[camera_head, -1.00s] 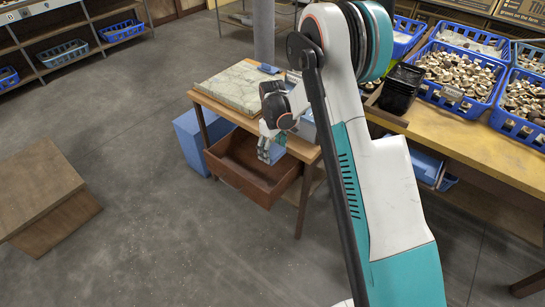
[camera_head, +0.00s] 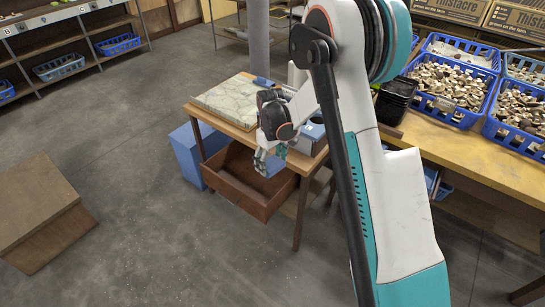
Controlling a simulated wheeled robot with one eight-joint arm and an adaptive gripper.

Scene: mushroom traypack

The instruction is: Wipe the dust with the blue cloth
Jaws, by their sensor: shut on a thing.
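My gripper (camera_head: 270,163) hangs pointing down over the open wooden drawer (camera_head: 225,190) of the small table, near the drawer's right end. It is shut on a blue patch, seemingly the blue cloth (camera_head: 273,166), which is small and partly hidden by the fingers. My wrist and arm cover part of the table top. Fine pale specks, possibly the dust, show faintly on the grey floor (camera_head: 215,265) in front of the drawer; I cannot tell for sure.
The small table (camera_head: 238,130) bears a pale stone-like slab (camera_head: 235,97) and a small dark blue item (camera_head: 263,82). A blue box (camera_head: 187,150) stands left of it. A wooden block (camera_head: 45,215) lies at left. A workbench (camera_head: 440,140) holds blue mushroom crates (camera_head: 460,117).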

